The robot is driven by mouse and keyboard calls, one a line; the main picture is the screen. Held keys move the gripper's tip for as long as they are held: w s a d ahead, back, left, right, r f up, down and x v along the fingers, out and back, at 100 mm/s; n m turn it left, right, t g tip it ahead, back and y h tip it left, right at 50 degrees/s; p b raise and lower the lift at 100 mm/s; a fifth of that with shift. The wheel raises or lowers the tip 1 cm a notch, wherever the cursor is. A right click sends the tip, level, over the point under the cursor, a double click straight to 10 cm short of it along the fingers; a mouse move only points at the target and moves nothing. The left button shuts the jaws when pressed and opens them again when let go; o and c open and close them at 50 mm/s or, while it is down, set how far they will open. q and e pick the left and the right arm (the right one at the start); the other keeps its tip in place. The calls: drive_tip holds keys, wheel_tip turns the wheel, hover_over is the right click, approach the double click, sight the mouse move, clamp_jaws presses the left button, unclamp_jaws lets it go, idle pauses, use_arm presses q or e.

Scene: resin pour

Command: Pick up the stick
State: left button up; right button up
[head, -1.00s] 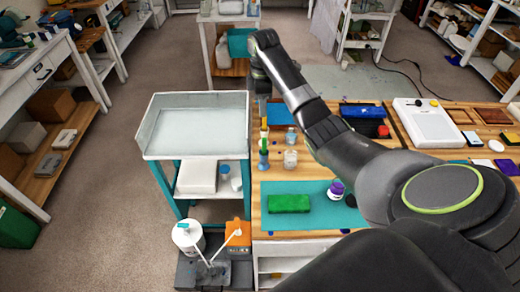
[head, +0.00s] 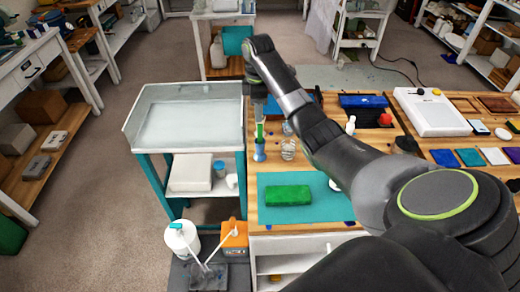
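A thin upright stick-like piece, green with some yellow (head: 259,131), stands in a small blue holder (head: 260,151) near the left edge of the wooden workbench. My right gripper (head: 259,113) points down right above it, at the end of the dark arm that crosses from the right. The fingers are small and overlap the top of the stick in the picture. I cannot tell whether they are open, or touching it. My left gripper is not in view.
A clear glass jar (head: 288,149) stands just right of the holder. A green block (head: 288,195) lies on a teal mat (head: 309,211) in front. A white-topped cart (head: 190,118) adjoins the bench on the left. A white scale-like device (head: 432,113) is at the right.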

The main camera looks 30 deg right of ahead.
sight(260, 125)
wheel_tip(260, 125, down, 3)
drive_tip(key=shift+r, duration=0.15)
drive_tip(key=shift+d+f+p, duration=0.1)
drive_tip(key=shift+f+p, duration=0.3)
drive_tip(key=shift+f, duration=0.2)
wheel_tip(260, 125, down, 4)
drive_tip(key=shift+s+d+r+p, duration=0.15)
drive_tip(key=shift+r+p, duration=0.05)
drive_tip(key=shift+p, duration=0.45)
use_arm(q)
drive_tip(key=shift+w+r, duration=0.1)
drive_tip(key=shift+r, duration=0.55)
use_arm(e)
drive_tip(key=shift+f, duration=0.35)
drive_tip(key=shift+c, duration=0.3)
clamp_jaws()
